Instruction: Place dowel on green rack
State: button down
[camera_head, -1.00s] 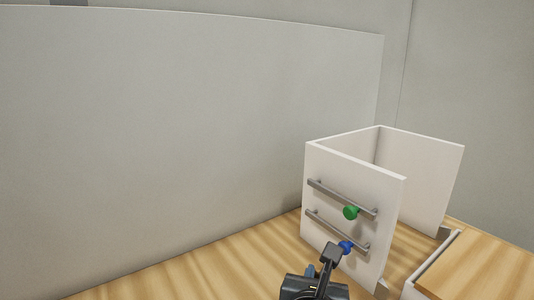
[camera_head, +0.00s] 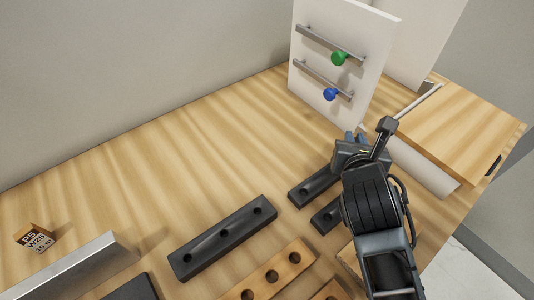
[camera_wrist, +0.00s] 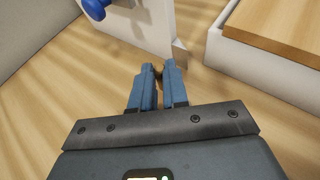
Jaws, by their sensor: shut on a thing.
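My gripper (camera_head: 355,137) is over the table in front of the white panel, at the right in the head view. In the wrist view its blue fingers (camera_wrist: 158,73) are nearly together on a small brownish bit at the tips, which looks like the dowel (camera_wrist: 158,69); most of it is hidden. A green knob (camera_head: 339,58) sits on the upper grey rail (camera_head: 318,42) of the white panel (camera_head: 378,50). No rack that is itself green shows.
A blue knob (camera_head: 330,94) sits on the lower rail, close beyond the fingers. Black holed blocks (camera_head: 222,240) and wooden holed blocks (camera_head: 268,274) lie in front. A wood-topped box (camera_head: 465,125) stands at right. The table's left middle is clear.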

jog(key=s+a+r+n+y+b, duration=0.35)
jog(key=s+a+r, duration=0.45)
jog(key=s, duration=0.4)
jog(key=shift+n+y, duration=0.25)
jog(key=shift+y, duration=0.1)
jog(key=w+a+f, duration=0.1)
jog(key=a+f, duration=0.1)
jog(key=a, duration=0.1)
jog(key=w+a+f+b, duration=0.1)
jog(key=a+f, duration=0.1)
jog(key=a, duration=0.2)
jog(key=w+a+f, duration=0.1)
jog(key=a+f, duration=0.2)
jog(key=shift+w+a+b, duration=0.2)
jog(key=shift+a+b, duration=0.1)
jog(key=shift+a, duration=0.05)
jog(key=shift+f, duration=2)
jog(key=shift+f, duration=0.15)
jog(key=c, duration=1.1)
grip_release()
